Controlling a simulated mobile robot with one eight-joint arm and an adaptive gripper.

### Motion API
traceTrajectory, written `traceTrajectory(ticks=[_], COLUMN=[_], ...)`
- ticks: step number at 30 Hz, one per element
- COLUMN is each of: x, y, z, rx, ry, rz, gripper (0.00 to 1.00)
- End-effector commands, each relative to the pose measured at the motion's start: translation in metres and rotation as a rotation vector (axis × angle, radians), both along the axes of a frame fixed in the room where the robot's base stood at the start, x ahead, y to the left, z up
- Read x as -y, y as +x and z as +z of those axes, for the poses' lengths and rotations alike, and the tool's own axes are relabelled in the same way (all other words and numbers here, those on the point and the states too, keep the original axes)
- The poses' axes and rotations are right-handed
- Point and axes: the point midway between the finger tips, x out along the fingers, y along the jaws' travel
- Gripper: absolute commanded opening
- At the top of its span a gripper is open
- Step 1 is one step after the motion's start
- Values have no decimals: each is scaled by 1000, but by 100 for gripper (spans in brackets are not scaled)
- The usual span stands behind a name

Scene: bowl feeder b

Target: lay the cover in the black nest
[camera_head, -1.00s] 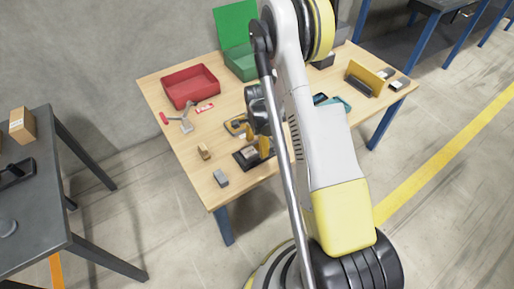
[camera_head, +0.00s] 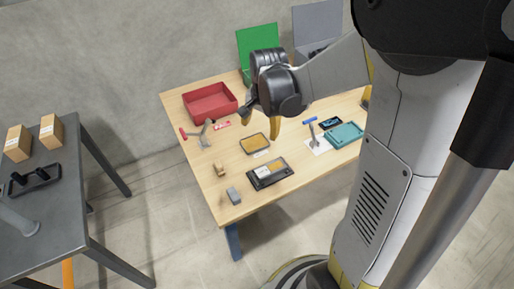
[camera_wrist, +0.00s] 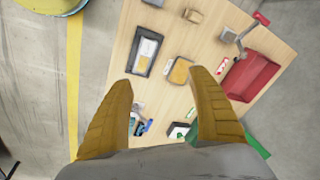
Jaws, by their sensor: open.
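The black nest (camera_head: 257,184) is a dark rectangular tray near the table's front edge. It holds a pale piece and a yellowish part; the wrist view shows the nest (camera_wrist: 137,71) with a grey panel and white label inside. A flat tan piece with a dark rim (camera_head: 255,144) lies just behind it, also in the wrist view (camera_wrist: 180,71). I cannot tell which piece is the cover. My gripper (camera_head: 261,116) is above the table, beyond the nest. In the wrist view its yellow fingers (camera_wrist: 163,80) are spread apart with nothing between them.
A wooden block (camera_head: 219,169) and a grey block (camera_head: 233,195) sit near the front left. A teal tray (camera_head: 345,133) lies at the right. A green bin (camera_head: 257,42) stands behind.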

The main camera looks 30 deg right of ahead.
Motion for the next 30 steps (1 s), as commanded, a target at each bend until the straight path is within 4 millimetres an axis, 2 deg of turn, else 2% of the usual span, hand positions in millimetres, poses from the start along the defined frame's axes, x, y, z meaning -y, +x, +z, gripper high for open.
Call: traceTrajectory(ticks=[1, 3, 6, 10, 15, 18, 22, 30], x=[-12, -25, -43, -64, -82, -88, -92, -92], y=[-14, -30, -57, -93, -132, -145, -152, -153], z=[21, 45, 72, 96, 107, 108, 109, 109], rx=[29, 72, 134, 212, 295, 325, 344, 347], ry=[-20, -55, -109, -190, -292, -333, -362, -367], rz=[80, 195, 357, 562, 775, 854, 904, 911], gripper=[69, 69, 69, 69, 69, 69, 69, 69])
